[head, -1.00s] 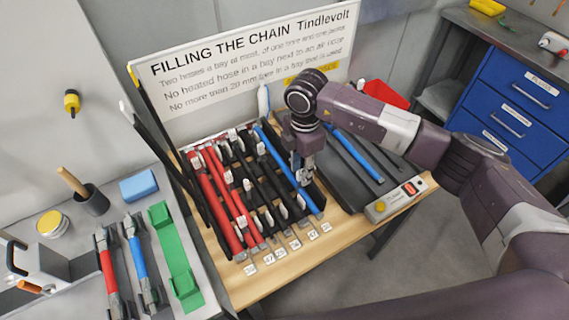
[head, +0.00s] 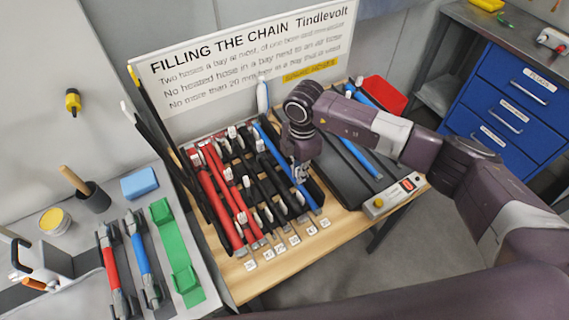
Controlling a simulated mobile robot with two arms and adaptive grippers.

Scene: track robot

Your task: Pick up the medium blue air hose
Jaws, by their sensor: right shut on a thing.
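A long blue hose (head: 272,144) lies along the right side of the chain bays on the wooden table. My right gripper (head: 300,176) points down at its middle and is shut on it; the fingertips are small and partly hidden. The hose still lies along the bay, and I cannot see a clear gap under it. Another blue hose (head: 362,158) lies on the dark surface to the right, partly behind my arm. A further blue piece (head: 362,98) shows at the back by the red bin. I cannot tell their sizes apart surely. My left gripper is not in view.
Red hoses (head: 214,205) and black hoses fill the bays to the left. A sign board (head: 250,65) stands behind. A control box (head: 395,196) sits at the table's right front. A red bin (head: 386,95) stands at the back. A grey bench (head: 205,310) is at left.

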